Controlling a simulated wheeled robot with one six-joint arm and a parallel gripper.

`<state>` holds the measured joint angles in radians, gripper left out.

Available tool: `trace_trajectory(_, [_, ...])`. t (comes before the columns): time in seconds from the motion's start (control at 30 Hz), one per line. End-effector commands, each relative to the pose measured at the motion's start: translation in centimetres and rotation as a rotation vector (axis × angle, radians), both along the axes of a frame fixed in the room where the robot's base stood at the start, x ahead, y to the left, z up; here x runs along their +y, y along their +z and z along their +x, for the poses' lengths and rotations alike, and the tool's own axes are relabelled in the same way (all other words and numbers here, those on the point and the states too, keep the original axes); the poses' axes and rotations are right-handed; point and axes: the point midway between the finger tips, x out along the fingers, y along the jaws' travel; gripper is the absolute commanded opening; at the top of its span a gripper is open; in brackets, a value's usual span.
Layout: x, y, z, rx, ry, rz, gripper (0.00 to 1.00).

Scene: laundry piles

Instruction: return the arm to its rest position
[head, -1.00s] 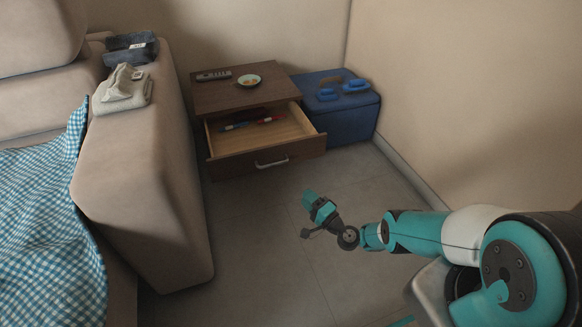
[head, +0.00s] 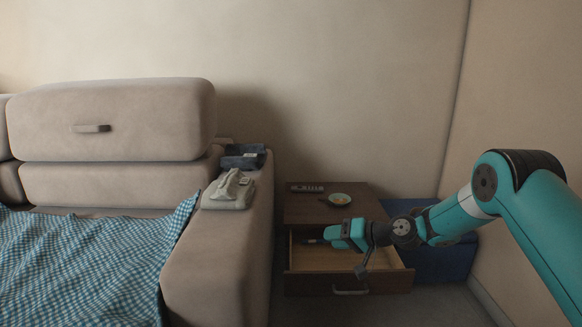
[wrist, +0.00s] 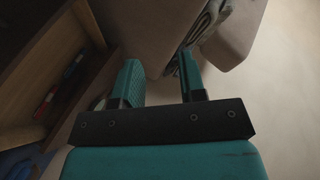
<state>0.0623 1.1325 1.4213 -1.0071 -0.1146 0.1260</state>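My teal arm enters from the right in the head view, bent at a raised elbow. My gripper (head: 318,239) points left and shows in front of the open drawer; its fingertips are small and dark there. In the wrist view my gripper (wrist: 160,78) has its two teal fingers apart with nothing between them.
A brown nightstand (head: 300,211) with its drawer (head: 310,283) pulled out holds a remote (head: 307,188) and a small bowl (head: 340,199). A blue box (head: 445,265) stands right of it. Folded grey (head: 228,193) and dark (head: 240,161) clothes lie on the sofa arm (head: 222,265).

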Motion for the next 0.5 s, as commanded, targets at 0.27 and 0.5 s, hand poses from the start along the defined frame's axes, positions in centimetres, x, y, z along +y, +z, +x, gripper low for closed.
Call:
trace_trajectory(0.27, [3.4, 11.4, -10.3, 0.030, 0.206, -0.285, 0.38])
trace_trajectory(0.5, [2.7, 17.1, -23.3, 0.078, 0.349, -0.519, 0.38])
